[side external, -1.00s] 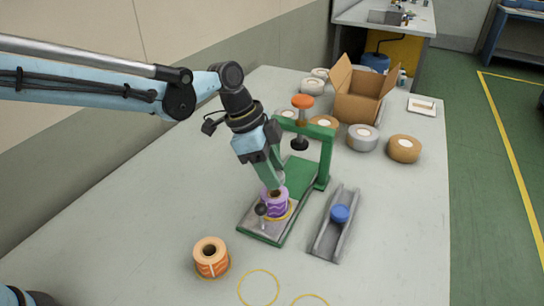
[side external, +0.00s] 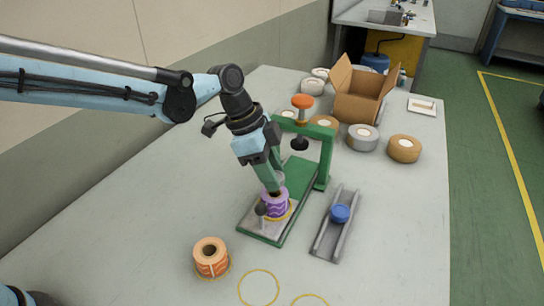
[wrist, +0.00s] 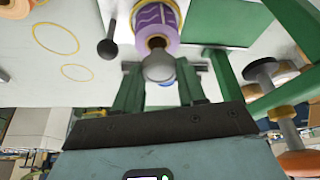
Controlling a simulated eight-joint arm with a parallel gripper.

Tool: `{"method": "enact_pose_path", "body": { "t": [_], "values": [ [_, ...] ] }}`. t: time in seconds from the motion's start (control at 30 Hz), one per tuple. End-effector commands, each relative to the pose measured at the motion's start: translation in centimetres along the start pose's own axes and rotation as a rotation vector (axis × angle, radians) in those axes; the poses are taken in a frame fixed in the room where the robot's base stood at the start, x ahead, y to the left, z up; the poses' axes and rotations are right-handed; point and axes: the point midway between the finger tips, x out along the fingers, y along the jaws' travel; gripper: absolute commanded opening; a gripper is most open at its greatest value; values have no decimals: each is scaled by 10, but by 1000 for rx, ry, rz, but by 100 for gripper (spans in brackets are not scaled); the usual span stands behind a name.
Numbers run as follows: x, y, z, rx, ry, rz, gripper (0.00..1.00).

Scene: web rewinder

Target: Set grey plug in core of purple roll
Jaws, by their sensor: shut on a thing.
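The purple roll (side external: 275,205) stands upright on the grey plate at the near end of the green press. In the wrist view the purple roll (wrist: 158,18) shows its brown core facing me. My gripper (side external: 274,188) points down at the top of the roll. In the wrist view my gripper (wrist: 158,75) is shut on the grey plug (wrist: 158,67). The rounded grey plug overlaps the lower edge of the core opening in that view. The fingers hide much of it in the side view, so I cannot tell whether it enters the core.
The green press frame (side external: 325,155) with an orange knob rises behind my gripper. A grey channel (side external: 328,240) holding a blue plug (side external: 340,213) lies to the right. An orange roll (side external: 211,257) stands front left. A cardboard box (side external: 360,105) and several rolls are behind.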

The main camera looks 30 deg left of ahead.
Motion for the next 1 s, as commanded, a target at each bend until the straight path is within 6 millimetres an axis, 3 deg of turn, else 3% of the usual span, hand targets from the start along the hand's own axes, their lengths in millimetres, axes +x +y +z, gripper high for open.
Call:
{"method": "enact_pose_path", "body": {
  "t": [1.0],
  "values": [
    [9, 0, 4, 0, 0, 0, 18]
  ]
}}
